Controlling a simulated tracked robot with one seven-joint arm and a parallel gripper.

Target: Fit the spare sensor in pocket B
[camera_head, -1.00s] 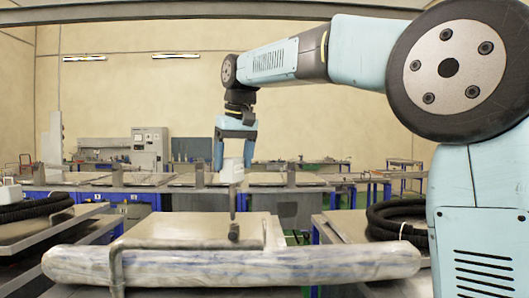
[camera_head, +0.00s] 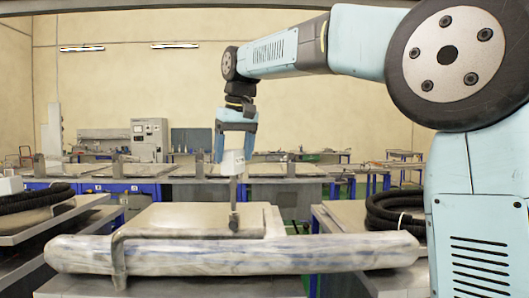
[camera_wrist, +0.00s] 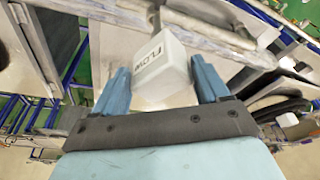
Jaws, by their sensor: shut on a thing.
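A white block marked FLOW (camera_wrist: 165,65), which looks like the sensor, is between the fingers of my gripper (camera_wrist: 162,82) in the wrist view. The gripper is shut on it. In the head view my gripper (camera_head: 235,150) points down and the white block (camera_head: 232,163) hangs below its fingers, over the middle bench. A thin dark post (camera_head: 234,212) stands just below the block in the picture; I cannot tell the gap in depth. No pocket marked B is readable in either view.
A long pale wrapped tube (camera_head: 230,254) lies across the front, with a bent grey bar (camera_head: 117,260) over it. A flat grey panel (camera_head: 180,217) lies behind it. Black coiled hoses rest on side benches left (camera_head: 30,205) and right (camera_head: 395,210). Blue-framed benches stand behind.

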